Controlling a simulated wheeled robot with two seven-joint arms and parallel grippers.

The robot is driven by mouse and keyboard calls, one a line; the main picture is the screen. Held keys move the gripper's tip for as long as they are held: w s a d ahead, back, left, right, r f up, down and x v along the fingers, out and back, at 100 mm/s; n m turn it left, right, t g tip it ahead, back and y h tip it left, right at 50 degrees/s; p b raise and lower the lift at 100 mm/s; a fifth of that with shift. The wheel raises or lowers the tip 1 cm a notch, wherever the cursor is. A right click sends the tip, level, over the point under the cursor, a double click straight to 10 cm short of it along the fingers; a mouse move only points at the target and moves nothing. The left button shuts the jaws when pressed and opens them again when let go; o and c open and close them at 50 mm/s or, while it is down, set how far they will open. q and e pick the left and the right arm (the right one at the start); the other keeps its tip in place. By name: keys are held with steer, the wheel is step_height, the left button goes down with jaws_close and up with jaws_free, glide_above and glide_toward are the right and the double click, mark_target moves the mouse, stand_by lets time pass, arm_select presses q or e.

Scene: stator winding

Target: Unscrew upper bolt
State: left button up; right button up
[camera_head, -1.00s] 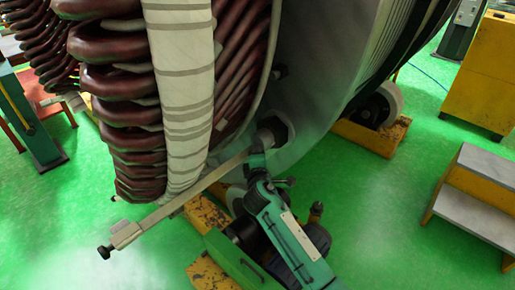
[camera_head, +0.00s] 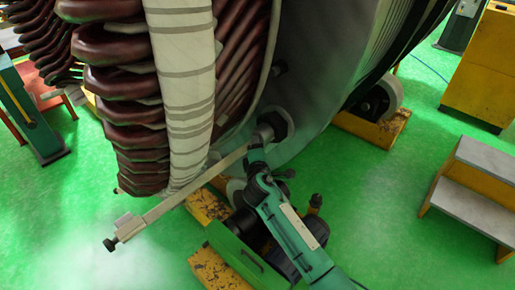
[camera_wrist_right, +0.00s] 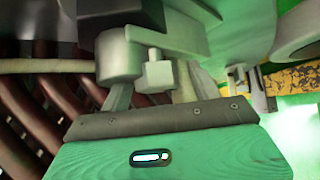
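A pale flat bar (camera_head: 180,200) runs slantwise below the stator's wrapped coil. A black-headed bolt (camera_head: 109,245) is at its lower left end. At its upper right end, a dark round fitting (camera_head: 268,128), apparently the upper bolt's place, sits against the grey stator housing. My right gripper (camera_head: 257,155) is just below this fitting, at the bar's upper end. In the right wrist view, its two fingers (camera_wrist_right: 150,92) reach up beside a small light grey block (camera_wrist_right: 158,72) under a dark block (camera_wrist_right: 122,14). Whether they grip it is unclear. My left gripper is out of view.
The large stator with red-brown coils (camera_head: 125,110) and a white-wrapped bundle (camera_head: 186,90) fills the upper left. Yellow supports (camera_head: 375,135) stand beneath it. Grey-topped steps (camera_head: 480,190) are at the right. Green floor between is open.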

steer(key=shift+r, duration=0.1)
steer(key=s+r+b, duration=0.1)
steer(key=s+r, duration=0.1)
steer(key=s, duration=1.1)
steer(key=shift+s+b, duration=0.3)
